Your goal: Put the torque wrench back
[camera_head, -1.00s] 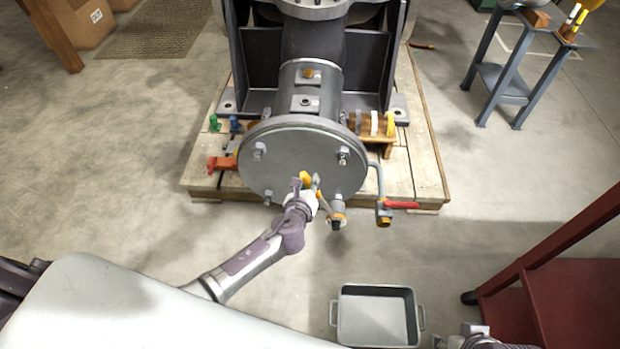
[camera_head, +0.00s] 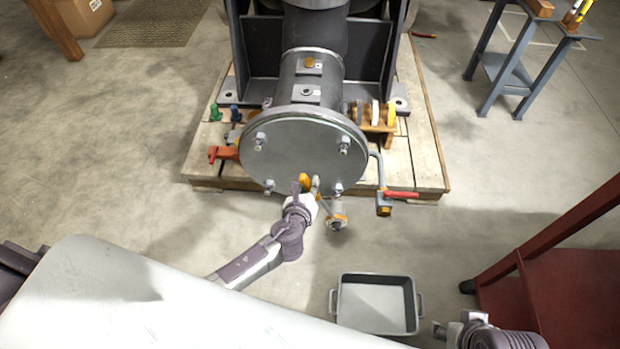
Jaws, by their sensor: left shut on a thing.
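My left gripper (camera_head: 308,188) is in front of the lower part of the round grey cover (camera_head: 300,150) of the casing. It is shut on a tool with an orange handle end (camera_head: 304,180), which looks like the torque wrench. The tool slants down and right to a round orange and grey end (camera_head: 337,220), below the cover's lower right bolt (camera_head: 336,188) and apart from it in the picture. The gripper hides the tool's middle. My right gripper (camera_head: 453,329) is at the bottom right, and its jaw opening is unclear.
A grey tray (camera_head: 375,333) lies on the floor, bottom centre. A valve with a red handle (camera_head: 401,195) sticks out right of the cover. A wooden rack (camera_head: 388,138) with several rings stands on the pallet (camera_head: 425,165). A blue-grey stand (camera_head: 512,75) and red frame (camera_head: 570,285) are on the right.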

